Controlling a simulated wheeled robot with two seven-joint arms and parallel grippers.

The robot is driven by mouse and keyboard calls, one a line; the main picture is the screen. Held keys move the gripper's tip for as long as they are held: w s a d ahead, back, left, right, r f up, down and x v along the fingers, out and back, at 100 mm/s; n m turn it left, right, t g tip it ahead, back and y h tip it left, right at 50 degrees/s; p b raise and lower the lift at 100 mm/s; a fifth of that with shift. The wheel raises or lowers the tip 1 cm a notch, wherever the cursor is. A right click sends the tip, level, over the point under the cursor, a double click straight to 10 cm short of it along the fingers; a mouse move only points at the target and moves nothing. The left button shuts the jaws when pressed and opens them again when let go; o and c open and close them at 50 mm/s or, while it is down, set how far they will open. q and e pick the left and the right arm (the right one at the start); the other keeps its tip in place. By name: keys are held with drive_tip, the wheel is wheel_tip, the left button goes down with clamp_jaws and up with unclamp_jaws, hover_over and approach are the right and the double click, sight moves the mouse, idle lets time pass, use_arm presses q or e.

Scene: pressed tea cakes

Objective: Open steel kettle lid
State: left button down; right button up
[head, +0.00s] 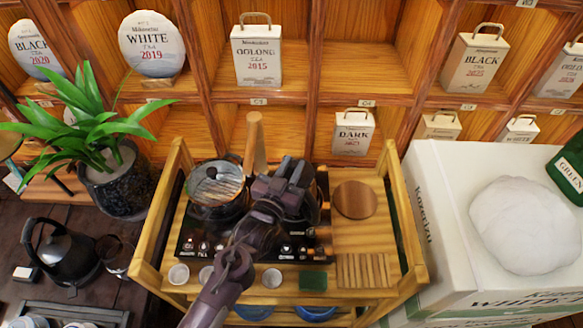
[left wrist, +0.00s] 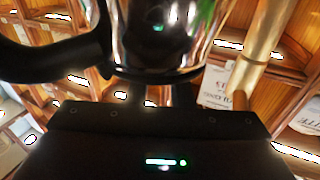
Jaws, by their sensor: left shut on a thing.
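The steel kettle (left wrist: 155,35) fills the top middle of the left wrist view, with a shiny body, a dark rim and a black curved handle (left wrist: 55,60) at the left. My left gripper (head: 288,180) is over the right side of the black stove in the head view and hides most of what stands there. It is shut on a dark part below the rim in the left wrist view, which looks like the knob of the kettle lid (left wrist: 183,94). I cannot tell whether the lid is apart from the body. My right gripper is not in view.
A glass-lidded pot (head: 215,188) stands on the stove (head: 202,243), left of my gripper. A round wooden board (head: 355,199) lies to the right on the wooden cart (head: 408,235). A black kettle (head: 62,252) stands far left. White cups (head: 179,274) line the front.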

sight(302, 179)
use_arm(q)
drive_tip(key=shift+s+m+t+b, duration=0.15)
drive_tip(key=shift+m+t+b, duration=0.15)
drive_tip(key=shift+m+b, duration=0.25)
drive_tip(key=s+m+h+b, duration=0.1)
drive_tip(key=m+h+b, duration=0.2)
drive_tip(key=m+b, duration=0.1)
drive_tip(key=s+d+r+m+h+b, duration=0.1)
drive_tip(key=m+h+b, duration=0.2)
drive_tip(key=m+b, duration=0.1)
drive_tip(key=s+d+r+m+h+b, duration=0.1)
drive_tip(key=s+m+h+b, duration=0.1)
drive_tip(key=m+b, duration=0.3)
drive_tip(key=shift+s+d+m+t+h, duration=0.15)
drive_tip(key=shift+m+t+h, duration=0.25)
drive_tip(key=shift+m+h, duration=0.4)
drive_tip(key=shift+s+d+r+m+g+h+b, duration=0.1)
drive_tip(key=shift+s+m+g+h+b, duration=0.1)
drive_tip(key=shift+m+g+h+b, duration=0.55)
drive_tip(key=shift+s+d+f+m+g+h+b, duration=0.1)
drive_tip(key=shift+s+d+m+g+h+b, duration=0.25)
drive_tip(key=shift+m, duration=0.65)
drive_tip(key=shift+s+a+r+m+g+h+b, duration=0.1)
drive_tip(key=shift+m+g+h+b, duration=0.2)
drive_tip(key=shift+m+h+b, duration=0.35)
drive_tip(key=shift+m+h, duration=0.25)
drive_tip(key=shift+m, duration=0.1)
drive_tip(key=c, duration=1.3)
unclamp_jaws()
drive_tip(key=shift+r, duration=0.1)
